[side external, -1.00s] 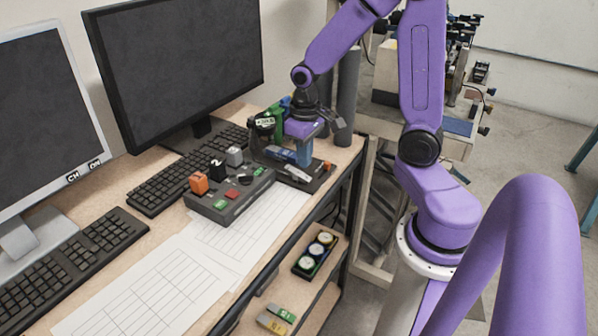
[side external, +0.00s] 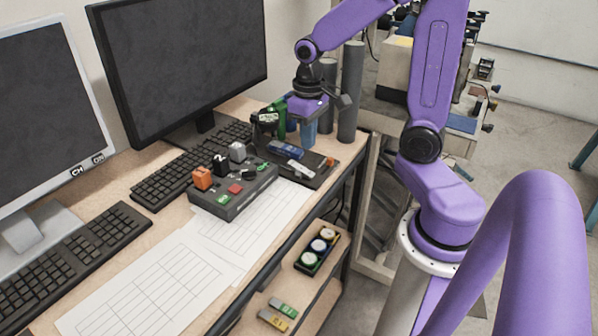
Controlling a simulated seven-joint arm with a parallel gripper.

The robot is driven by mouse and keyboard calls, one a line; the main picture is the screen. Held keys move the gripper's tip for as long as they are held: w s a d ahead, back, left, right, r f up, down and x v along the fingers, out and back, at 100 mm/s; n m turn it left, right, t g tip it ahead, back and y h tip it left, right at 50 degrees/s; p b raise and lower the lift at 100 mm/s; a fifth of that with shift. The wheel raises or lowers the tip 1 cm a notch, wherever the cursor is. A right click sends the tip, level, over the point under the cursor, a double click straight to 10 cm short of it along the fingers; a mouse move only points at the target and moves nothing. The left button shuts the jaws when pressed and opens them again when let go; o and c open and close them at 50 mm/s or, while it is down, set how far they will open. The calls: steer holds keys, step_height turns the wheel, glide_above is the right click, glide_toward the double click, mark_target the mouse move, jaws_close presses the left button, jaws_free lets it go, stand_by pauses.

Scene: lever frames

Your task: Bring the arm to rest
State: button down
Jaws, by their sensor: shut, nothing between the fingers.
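My gripper (side external: 307,130) hangs below my purple arm at the far right part of the desk. It is shut and empty, pointing down above the dark lever base (side external: 320,168). A blue lever (side external: 285,149) and a light grey lever (side external: 301,169) lie on that base, left of and nearer than the fingers. A green lever frame (side external: 272,120) stands just left of my gripper. I cannot tell how far the fingertips are above the base.
A grey control box (side external: 232,196) with orange, black and grey switches sits left of the base. Keyboards (side external: 75,252), two monitors (side external: 180,65) and paper sheets (side external: 150,288) cover the desk. A lower shelf holds a gauge box (side external: 318,250). Grey cylinders (side external: 350,92) stand behind my gripper.

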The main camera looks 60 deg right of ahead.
steer(key=s+a+n, duration=0.6)
steer(key=s, duration=0.2)
steer(key=s+a+r+n, duration=0.1)
steer(key=s+a+n, duration=0.4)
steer(key=s, duration=0.4)
steer(key=shift+a+r+n, duration=0.3)
steer(key=shift+a+n, duration=0.05)
steer(key=shift+n, duration=0.45)
